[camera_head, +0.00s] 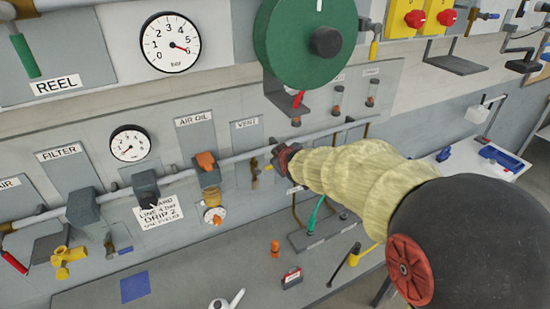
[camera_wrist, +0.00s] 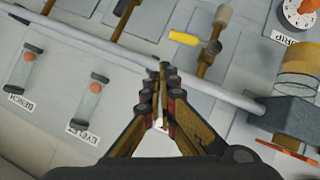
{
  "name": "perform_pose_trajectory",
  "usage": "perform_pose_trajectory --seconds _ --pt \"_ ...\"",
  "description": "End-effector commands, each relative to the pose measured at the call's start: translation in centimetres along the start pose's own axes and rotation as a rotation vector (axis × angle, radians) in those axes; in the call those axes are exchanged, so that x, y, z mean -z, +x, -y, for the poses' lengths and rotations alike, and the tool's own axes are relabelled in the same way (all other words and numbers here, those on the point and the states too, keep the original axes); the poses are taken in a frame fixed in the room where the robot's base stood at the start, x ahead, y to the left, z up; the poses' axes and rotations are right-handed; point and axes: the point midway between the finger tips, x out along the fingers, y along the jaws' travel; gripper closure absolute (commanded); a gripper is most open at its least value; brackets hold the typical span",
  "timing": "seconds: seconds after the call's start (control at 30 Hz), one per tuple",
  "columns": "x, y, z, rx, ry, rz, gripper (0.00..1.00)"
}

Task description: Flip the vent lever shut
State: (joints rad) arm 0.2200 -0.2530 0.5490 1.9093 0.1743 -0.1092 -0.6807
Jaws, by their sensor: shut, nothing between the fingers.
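The vent label (camera_head: 246,124) is on a panel in the head view. Below it, on a branch under the long grey pipe, is a brass valve (camera_head: 254,165) with a small yellow lever (camera_head: 268,168) sticking out to the right. In the wrist view the yellow lever (camera_wrist: 184,38) points left from the brass valve (camera_wrist: 212,48), across its stem. My gripper (camera_head: 284,158) is just right of the lever in the head view. In the wrist view my gripper (camera_wrist: 164,70) is shut and empty, its tips over the grey pipe, apart from the lever.
The grey pipe (camera_wrist: 110,48) runs across the wrist view. Clear tubes labelled bench (camera_wrist: 27,68) and eyelet (camera_wrist: 95,92) are left of my fingers. The air oil unit (camera_head: 206,165) is left of the vent in the head view. A green wheel (camera_head: 300,40) is above my gripper.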

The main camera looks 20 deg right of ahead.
Motion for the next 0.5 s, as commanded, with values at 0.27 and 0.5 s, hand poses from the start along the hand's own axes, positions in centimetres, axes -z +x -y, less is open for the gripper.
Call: perform_pose_trajectory --seconds 0.27,0.5 --pt "-0.2 -4.2 -0.8 -0.002 -0.001 -0.004 1.0" --pt "-0.2 -5.7 -1.1 -0.002 -0.001 -0.002 1.0"
